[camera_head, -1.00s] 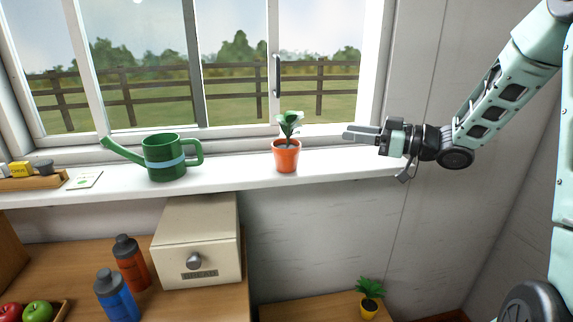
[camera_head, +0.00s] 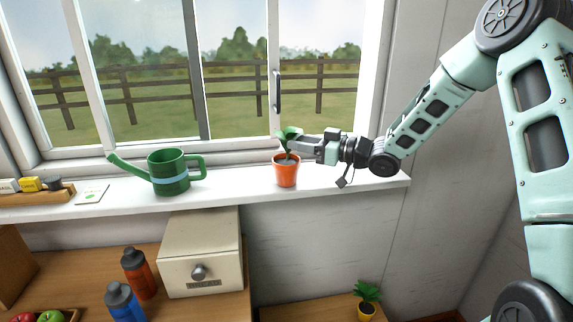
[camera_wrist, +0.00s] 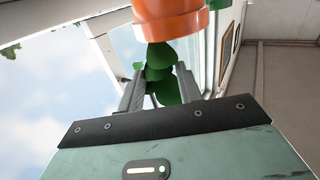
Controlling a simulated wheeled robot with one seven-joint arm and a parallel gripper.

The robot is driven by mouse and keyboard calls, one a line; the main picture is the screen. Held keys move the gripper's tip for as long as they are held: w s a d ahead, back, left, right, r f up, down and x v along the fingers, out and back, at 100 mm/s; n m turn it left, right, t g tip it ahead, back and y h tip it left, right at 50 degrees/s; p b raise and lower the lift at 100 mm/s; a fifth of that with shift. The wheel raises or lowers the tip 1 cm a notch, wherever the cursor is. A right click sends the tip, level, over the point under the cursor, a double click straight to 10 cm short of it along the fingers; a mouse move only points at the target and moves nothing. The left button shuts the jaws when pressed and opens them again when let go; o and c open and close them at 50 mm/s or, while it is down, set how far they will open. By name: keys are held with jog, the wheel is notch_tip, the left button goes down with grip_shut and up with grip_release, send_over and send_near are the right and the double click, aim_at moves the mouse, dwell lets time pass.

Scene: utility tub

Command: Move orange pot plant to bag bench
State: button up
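The orange pot plant (camera_head: 286,174) stands upright on the white window sill, right of the watering can. My gripper (camera_head: 296,143) is at its leaves, just above the pot rim, reaching in from the right. In the wrist view the orange pot (camera_wrist: 170,22) is at the top and its leaves (camera_wrist: 160,72) hang between my two fingers (camera_wrist: 160,88). The fingers are apart, one on each side of the leaves; contact is not clear. A low wooden surface (camera_head: 310,309) shows at the bottom, but I cannot tell whether it is the bag bench.
A green watering can (camera_head: 170,172) stands left on the sill (camera_head: 235,182). A cream bread box (camera_head: 200,255) and two bottles (camera_head: 138,272) stand on the counter at left. The window handle (camera_head: 277,92) is above the plant.

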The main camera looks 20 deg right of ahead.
aim_at(288, 156)
jog(key=shift+p+x, duration=0.85)
jog(key=shift+x, duration=1)
grip_shut()
jog(key=shift+a+r, duration=0.1)
